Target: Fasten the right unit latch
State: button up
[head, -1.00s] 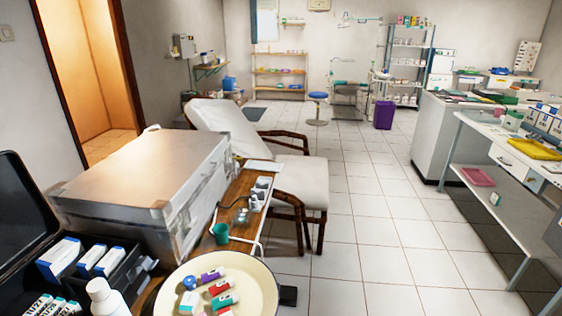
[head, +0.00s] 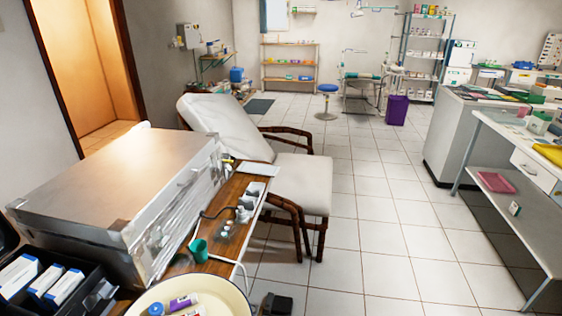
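A large silver metal case (head: 125,185), which looks like the portable dental unit, stands shut at the left with its lid down. Its right side (head: 180,225) faces the wooden side table and looks shiny, with metal fittings. No single latch can be told apart at this size, so I cannot tell whether the right one is open or fastened. My gripper does not show in the head view.
A wooden table (head: 205,268) beside the case holds a green cup (head: 198,250) and small items. A cream bowl (head: 228,291) and a black organizer (head: 75,281) are in front. A reclining chair (head: 303,185) stands behind. Tiled floor (head: 375,235) is free at centre right.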

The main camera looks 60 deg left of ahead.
aim_at(216, 170)
jog(key=z, duration=0.3)
jog(key=i, duration=1.3)
jog(key=u, duration=3.8)
jog(key=i, duration=0.7)
jog(key=u, duration=0.5)
